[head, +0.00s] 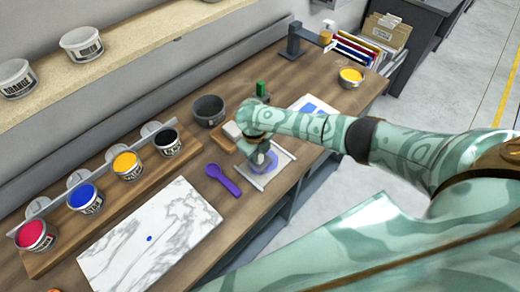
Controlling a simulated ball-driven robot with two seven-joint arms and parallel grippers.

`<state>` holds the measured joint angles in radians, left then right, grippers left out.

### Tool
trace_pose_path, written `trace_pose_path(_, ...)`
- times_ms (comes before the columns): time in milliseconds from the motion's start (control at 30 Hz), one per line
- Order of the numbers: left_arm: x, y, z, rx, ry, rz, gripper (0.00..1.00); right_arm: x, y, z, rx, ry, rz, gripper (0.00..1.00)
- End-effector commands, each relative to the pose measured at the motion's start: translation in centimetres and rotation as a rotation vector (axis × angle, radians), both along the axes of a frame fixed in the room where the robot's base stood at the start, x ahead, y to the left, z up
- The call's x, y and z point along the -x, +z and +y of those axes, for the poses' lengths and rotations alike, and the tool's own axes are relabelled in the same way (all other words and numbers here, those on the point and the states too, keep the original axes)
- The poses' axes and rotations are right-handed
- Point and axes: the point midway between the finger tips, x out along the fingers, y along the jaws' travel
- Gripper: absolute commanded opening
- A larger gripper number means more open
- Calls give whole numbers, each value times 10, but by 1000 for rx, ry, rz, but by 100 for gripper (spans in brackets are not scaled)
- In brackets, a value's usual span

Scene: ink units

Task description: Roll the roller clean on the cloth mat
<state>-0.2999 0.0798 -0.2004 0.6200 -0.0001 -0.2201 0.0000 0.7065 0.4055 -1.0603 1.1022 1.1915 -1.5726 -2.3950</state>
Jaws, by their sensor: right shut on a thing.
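The cloth mat (284,160) is a small pale square on the wooden bench, with a blue-violet stain in its middle. My right gripper (259,154) is over the mat's far left part, pointing down, and is shut on the roller. The hand hides most of the roller, and only a small greyish part shows low between the fingers, at or just above the stain. I cannot tell whether it touches the cloth. My left gripper is not in view.
A purple scoop-like tool (222,180) lies left of the mat. A marble slab (150,235) with a blue dot is at the front left. Ink tubs, such as the blue one (85,198), line a wooden rack. A dark bowl (208,110) stands behind.

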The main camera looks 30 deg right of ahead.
Motion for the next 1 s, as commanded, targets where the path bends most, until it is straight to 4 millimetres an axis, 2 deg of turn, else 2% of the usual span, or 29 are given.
trace_pose_path(400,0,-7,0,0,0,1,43,-7,-3,-30,2,-3,6,1)
trace_pose_path(667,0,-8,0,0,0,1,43,-10,-2,-38,2,-2,6,1)
trace_pose_path(1000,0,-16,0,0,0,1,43,-19,-1,-63,2,-3,6,1)
